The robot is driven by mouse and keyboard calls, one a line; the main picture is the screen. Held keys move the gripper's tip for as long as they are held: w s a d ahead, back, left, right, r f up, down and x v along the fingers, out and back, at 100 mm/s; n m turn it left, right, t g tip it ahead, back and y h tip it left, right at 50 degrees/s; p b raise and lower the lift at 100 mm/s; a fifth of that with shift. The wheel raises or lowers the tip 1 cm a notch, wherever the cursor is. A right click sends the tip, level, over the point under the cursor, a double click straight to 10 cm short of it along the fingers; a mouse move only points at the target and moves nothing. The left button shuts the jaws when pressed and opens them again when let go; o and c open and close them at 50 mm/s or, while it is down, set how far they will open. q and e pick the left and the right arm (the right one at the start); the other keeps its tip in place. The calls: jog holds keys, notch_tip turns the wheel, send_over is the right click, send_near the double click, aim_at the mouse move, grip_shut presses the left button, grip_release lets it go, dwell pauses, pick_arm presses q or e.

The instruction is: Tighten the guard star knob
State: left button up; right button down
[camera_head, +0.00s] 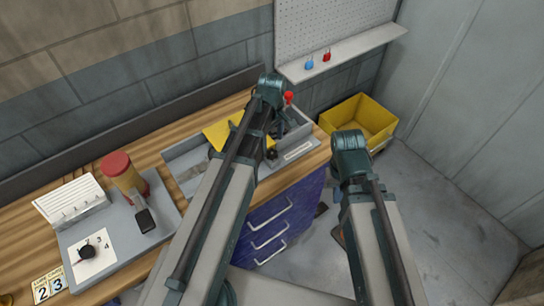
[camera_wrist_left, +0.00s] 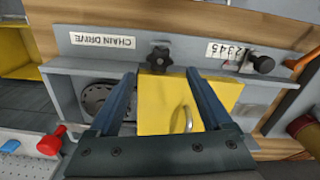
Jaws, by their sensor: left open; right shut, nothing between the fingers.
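The black star knob (camera_wrist_left: 160,57) sits at the edge of the yellow guard (camera_wrist_left: 165,97) in the left wrist view. The guard has a metal handle and lies across a grey housing labelled CHAIN DRIVE. My left gripper (camera_wrist_left: 161,76) is open, with its fingertips to either side of the knob's line and the knob just beyond them. Contact cannot be told. In the head view, the knob (camera_head: 271,154) and guard (camera_head: 220,133) show beside my left arm, which hides much of the housing. My right arm stands to the right, with its fingers hidden.
A second black knob (camera_wrist_left: 262,63) is beside a numbered scale on the housing. A yellow bin (camera_head: 345,118) stands on the floor.

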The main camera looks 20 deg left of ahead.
aim_at(272, 153)
pick_arm(q)
notch_tip(272, 153, down, 6)
jog(key=b, duration=0.4)
jog(key=shift+b, duration=0.4)
jog(key=shift+r, duration=0.1)
grip_shut()
jog(key=shift+m, duration=3.1)
